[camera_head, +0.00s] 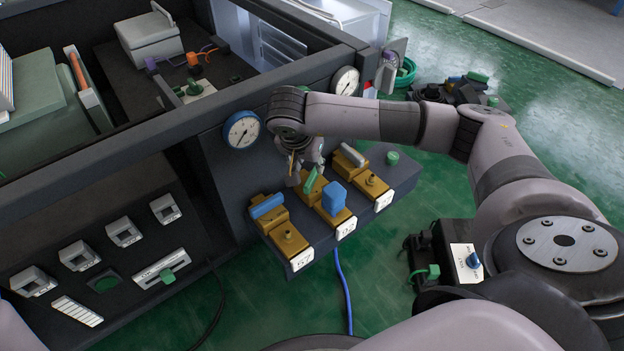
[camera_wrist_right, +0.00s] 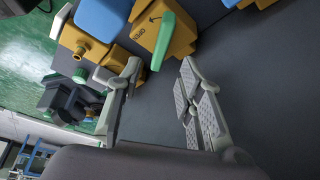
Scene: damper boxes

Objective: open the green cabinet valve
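The green valve handle (camera_head: 310,182) is on the middle brass valve body (camera_head: 328,213) of a row of three on the dark cabinet's ledge. In the right wrist view the green handle (camera_wrist_right: 163,41) stands slanted on its brass body (camera_wrist_right: 152,22). My right gripper (camera_head: 303,176) is over the middle valve, partly hidden behind its own wrist. In the right wrist view the right gripper (camera_wrist_right: 160,66) is open and empty, its fingers to either side of the handle's near end. Contact with the handle cannot be told. My left gripper is not in view.
A blue block (camera_head: 334,197) sits in front of the green handle. Neighbouring valves have a blue handle (camera_head: 267,206) and a grey handle (camera_head: 353,155). Gauges (camera_head: 241,130) (camera_head: 345,82) are on the cabinet wall. A black box (camera_head: 448,258) stands on the green floor.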

